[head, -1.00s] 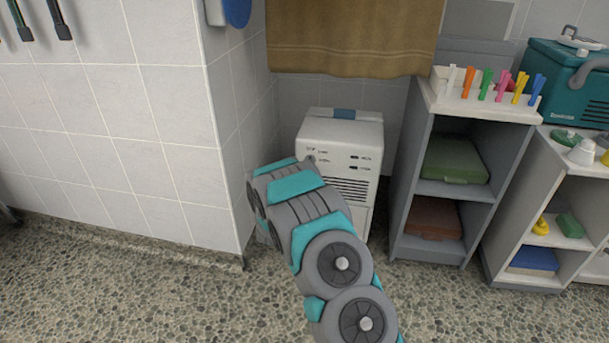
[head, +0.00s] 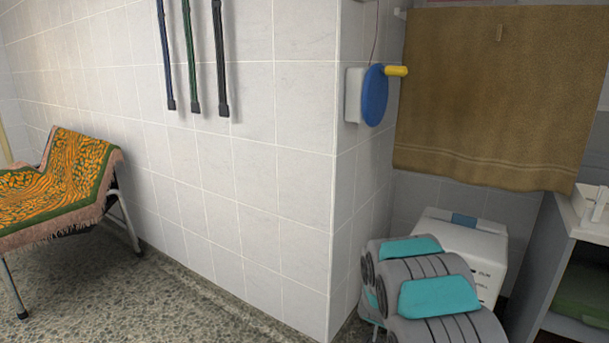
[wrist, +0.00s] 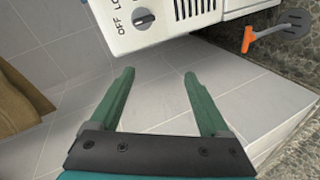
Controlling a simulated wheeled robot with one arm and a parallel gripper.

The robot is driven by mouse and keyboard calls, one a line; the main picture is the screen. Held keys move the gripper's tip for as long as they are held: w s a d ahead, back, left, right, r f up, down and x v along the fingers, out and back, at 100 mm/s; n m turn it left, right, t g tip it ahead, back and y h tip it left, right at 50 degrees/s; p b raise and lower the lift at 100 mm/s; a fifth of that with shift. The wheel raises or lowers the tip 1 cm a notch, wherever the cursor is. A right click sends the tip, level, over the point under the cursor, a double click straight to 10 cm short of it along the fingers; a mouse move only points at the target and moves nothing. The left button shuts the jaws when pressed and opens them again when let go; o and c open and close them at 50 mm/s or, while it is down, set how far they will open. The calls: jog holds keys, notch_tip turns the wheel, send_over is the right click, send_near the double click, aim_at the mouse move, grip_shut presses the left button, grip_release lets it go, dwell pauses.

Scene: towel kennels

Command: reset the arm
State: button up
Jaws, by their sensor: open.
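My gripper (wrist: 160,90) shows in the wrist view with its two green fingers spread apart and nothing between them. White tiles lie behind and below the fingers. In the head view my grey and teal arm is at the lower right, in front of the white appliance (head: 460,240). The gripper itself is hidden there.
A brown towel (head: 495,95) hangs above the appliance. A blue disc with a yellow handle (head: 375,95) is on the wall corner. A shelf unit (head: 570,250) stands at right, a cloth-draped chair (head: 60,190) at left. An orange-handled tool (wrist: 270,33) lies near the appliance.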

jog(key=s+a+r+m+g+y, duration=0.2)
jog(key=s+a+r+g+y, duration=0.15)
jog(key=s+a, duration=0.6)
jog(key=s+a+r+m+g+y, duration=0.3)
jog(key=s+a+r+g, duration=0.1)
jog(key=s, duration=1.1)
jog(key=s+r+m+g, duration=0.2)
jog(key=s+g, duration=0.1)
jog(key=s, duration=1.3)
jog(key=s+r+m+g, duration=0.1)
jog(key=s+g, duration=0.3)
jog(key=s, duration=1.2)
jog(key=shift+s+a+r+m, duration=0.25)
jog(key=shift+s+r+m, duration=0.15)
jog(key=shift+r, duration=0.5)
